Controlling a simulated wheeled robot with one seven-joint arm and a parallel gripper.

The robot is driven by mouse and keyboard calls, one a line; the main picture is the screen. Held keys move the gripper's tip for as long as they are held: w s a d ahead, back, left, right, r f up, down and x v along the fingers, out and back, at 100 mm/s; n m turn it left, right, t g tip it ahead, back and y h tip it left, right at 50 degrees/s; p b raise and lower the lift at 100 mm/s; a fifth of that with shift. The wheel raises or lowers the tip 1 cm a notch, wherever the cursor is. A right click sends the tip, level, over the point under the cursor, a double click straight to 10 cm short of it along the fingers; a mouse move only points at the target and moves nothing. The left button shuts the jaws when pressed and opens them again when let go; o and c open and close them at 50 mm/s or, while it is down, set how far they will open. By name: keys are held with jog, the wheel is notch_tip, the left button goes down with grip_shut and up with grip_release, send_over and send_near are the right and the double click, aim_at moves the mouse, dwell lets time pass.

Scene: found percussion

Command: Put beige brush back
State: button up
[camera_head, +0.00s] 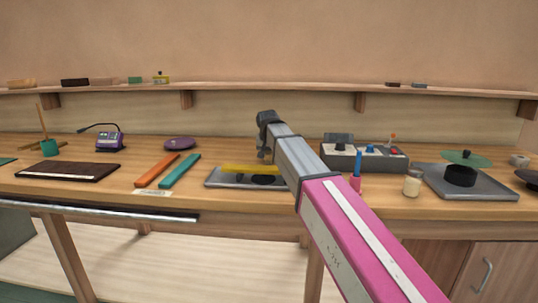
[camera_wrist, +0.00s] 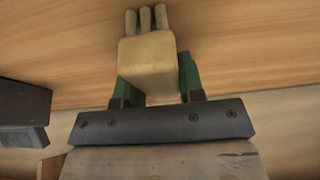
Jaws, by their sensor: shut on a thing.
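In the wrist view my gripper (camera_wrist: 156,82) has its green fingers on both sides of a beige block-like thing (camera_wrist: 150,62), which I take to be the beige brush. It is shut on it. Several short pale rods show at its far end, over the wooden surface. In the head view my arm reaches over the middle of the workbench (camera_head: 225,148). The arm's end hangs near the back of a grey tray (camera_head: 215,180); fingers and brush cannot be made out there.
The tray holds a yellow bar (camera_head: 250,169) and a dark round thing. Orange (camera_head: 157,170) and teal (camera_head: 180,171) bars lie left of it. A grey control box (camera_head: 365,162), a cream jar (camera_head: 412,184) and another tray (camera_head: 490,190) stand right. A shelf (camera_head: 225,86) runs behind.

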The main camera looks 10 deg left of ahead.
jog(key=o, duration=0.9)
jog(key=shift+f, duration=0.1)
jog(key=v, duration=1.2)
